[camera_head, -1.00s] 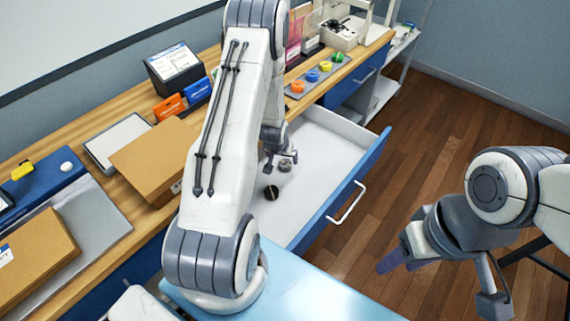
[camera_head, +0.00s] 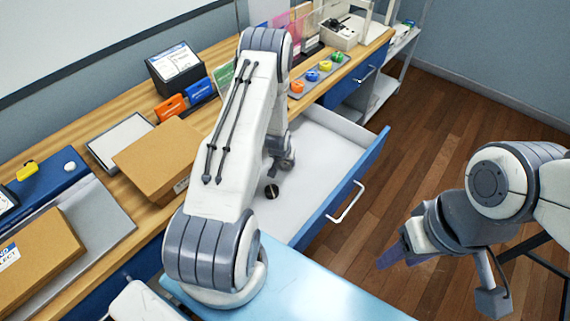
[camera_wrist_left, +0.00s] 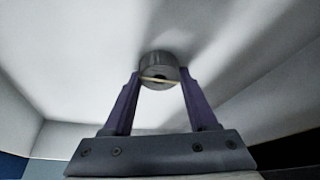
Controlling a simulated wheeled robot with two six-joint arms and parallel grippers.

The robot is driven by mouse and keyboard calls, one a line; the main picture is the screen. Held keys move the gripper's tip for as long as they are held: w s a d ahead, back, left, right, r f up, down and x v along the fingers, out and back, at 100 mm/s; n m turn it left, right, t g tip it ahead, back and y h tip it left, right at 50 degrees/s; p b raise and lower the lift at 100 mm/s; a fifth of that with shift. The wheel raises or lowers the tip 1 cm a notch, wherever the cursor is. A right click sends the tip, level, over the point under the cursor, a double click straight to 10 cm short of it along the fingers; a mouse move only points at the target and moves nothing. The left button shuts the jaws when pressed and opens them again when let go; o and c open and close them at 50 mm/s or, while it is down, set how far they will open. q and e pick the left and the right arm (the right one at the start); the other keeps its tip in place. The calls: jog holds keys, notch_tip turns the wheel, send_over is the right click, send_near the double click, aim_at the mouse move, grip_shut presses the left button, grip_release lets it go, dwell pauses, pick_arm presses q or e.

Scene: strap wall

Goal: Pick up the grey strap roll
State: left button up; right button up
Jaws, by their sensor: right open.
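A grey strap roll (camera_wrist_left: 160,72) shows in the left wrist view, on the white drawer floor. It sits between the tips of my left gripper's two purple fingers (camera_wrist_left: 160,82), which stand apart on either side of it. I cannot tell whether they touch it. In the head view my left gripper (camera_head: 284,163) is low inside the open drawer and hides this roll. A dark roll (camera_head: 271,191) with a pale band lies nearer in the same drawer. My right gripper (camera_head: 388,257) is open and empty, over the floor at the right.
The open drawer (camera_head: 335,150) has a blue front with a white handle (camera_head: 347,203). Its walls rise around my left gripper. The wooden counter (camera_head: 150,215) behind holds cardboard boxes (camera_head: 158,158) and a tray of coloured rolls (camera_head: 322,73). The drawer's right part is clear.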

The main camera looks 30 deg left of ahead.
pick_arm(q)
jog(key=c, duration=0.6)
jog(key=shift+r, duration=0.1)
